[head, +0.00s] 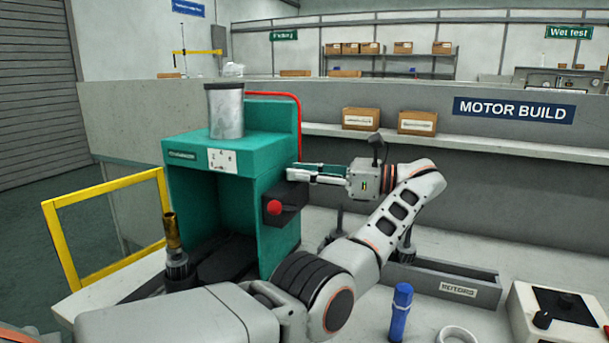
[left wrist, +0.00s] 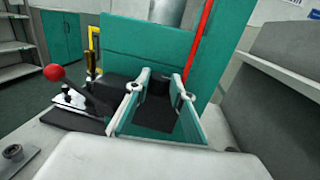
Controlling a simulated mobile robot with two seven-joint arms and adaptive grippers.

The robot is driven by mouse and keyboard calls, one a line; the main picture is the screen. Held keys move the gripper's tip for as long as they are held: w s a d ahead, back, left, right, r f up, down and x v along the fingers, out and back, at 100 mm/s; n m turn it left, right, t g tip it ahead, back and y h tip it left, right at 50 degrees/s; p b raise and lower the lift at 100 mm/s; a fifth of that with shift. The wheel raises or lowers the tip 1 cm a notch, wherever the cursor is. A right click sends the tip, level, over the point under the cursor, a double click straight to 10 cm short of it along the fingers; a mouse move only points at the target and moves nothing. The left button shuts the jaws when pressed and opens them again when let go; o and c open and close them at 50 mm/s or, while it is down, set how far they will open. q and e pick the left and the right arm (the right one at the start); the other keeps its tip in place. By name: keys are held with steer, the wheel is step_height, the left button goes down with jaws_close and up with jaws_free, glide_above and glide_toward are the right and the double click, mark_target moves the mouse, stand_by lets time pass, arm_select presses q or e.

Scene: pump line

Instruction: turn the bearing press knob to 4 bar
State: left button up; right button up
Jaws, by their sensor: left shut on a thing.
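The bearing press is a teal housing (head: 185,155) with a grey cylinder (head: 226,112) on top. A white scale plate (head: 222,161) with small figures is on its front; I cannot read the setting. My left gripper (head: 290,173) reaches in from the right at the press's right side, level with the plate. In the left wrist view its two fingers (left wrist: 162,84) close on a small dark part at the press side, which appears to be the knob. The fingers mostly hide it, and its turn angle cannot be told. My right gripper is out of view.
A black box with a red ball (head: 274,208) juts out just below my left gripper; the ball also shows in the left wrist view (left wrist: 54,73). A brass piece (head: 172,231) stands left of the press. A grey rotors tray (head: 440,280) and blue tool (head: 401,310) are at right.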

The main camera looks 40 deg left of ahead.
arm_select(q)
steer(key=shift+f, duration=0.2)
steer(key=o, duration=0.8)
steer(key=shift+o, duration=0.2)
steer(key=shift+r, duration=0.1)
step_height(320, 180, up, 10)
